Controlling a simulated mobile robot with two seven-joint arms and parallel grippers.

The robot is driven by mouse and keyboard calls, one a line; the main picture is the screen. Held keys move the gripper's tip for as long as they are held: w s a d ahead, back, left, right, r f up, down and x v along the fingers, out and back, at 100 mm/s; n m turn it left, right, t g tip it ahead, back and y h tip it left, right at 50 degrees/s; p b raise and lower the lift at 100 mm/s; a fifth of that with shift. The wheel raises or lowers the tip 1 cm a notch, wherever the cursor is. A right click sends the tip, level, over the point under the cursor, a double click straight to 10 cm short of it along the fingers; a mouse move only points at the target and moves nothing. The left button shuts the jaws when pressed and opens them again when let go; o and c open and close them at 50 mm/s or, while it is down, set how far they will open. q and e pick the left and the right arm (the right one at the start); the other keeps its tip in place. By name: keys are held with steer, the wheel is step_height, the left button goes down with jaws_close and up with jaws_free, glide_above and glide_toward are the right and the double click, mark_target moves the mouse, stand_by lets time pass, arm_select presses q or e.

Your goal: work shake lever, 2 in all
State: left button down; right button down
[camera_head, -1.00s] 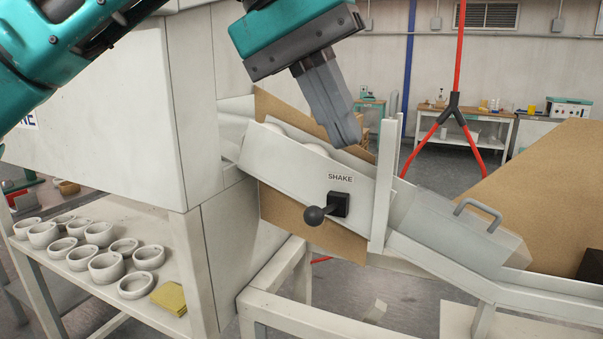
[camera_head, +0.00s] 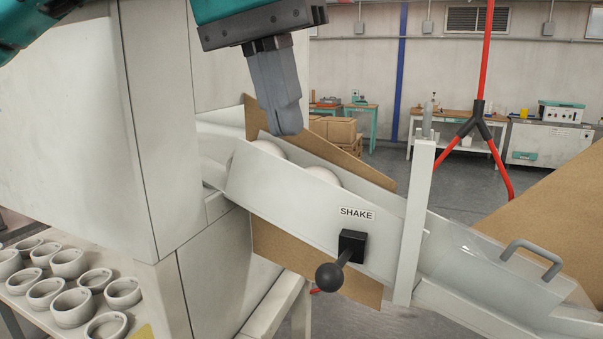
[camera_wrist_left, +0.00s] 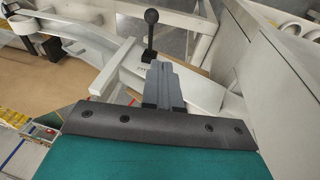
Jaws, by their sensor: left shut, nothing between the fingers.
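The shake lever (camera_head: 331,275) is a short arm with a black ball knob on a square black mount, below the SHAKE label on the side of the sloped white chute (camera_head: 285,205). The knob points out and down to the left. My left gripper (camera_head: 289,132) is shut and empty, above the chute's upper part, apart from the lever. White round rolls (camera_head: 322,175) lie in the chute behind its side wall. In the left wrist view the lever knob (camera_wrist_left: 151,16) shows beyond my shut fingers (camera_wrist_left: 162,66). My right gripper is not in view.
Several white rings (camera_head: 75,306) stand on a shelf at the lower left. A white post (camera_head: 414,222) stands at the chute's lower end, followed by a clear cover with a grey handle (camera_head: 532,257). A red forked strap (camera_head: 481,120) hangs at the right.

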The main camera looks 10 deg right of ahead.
arm_select(q)
steer(key=b, duration=0.1)
glide_above(323, 265)
steer(key=w+a, duration=0.2)
steer(key=w, duration=0.1)
steer(key=a+x, duration=0.2)
steer(key=x, duration=0.6)
steer(key=s+f, duration=0.1)
steer(key=d+f, duration=0.1)
steer(key=f, duration=0.1)
steer(key=s+f, duration=0.1)
steer(key=shift+s+d+f, duration=0.3)
steer(key=shift+d, duration=0.05)
steer(key=shift+b, duration=0.35)
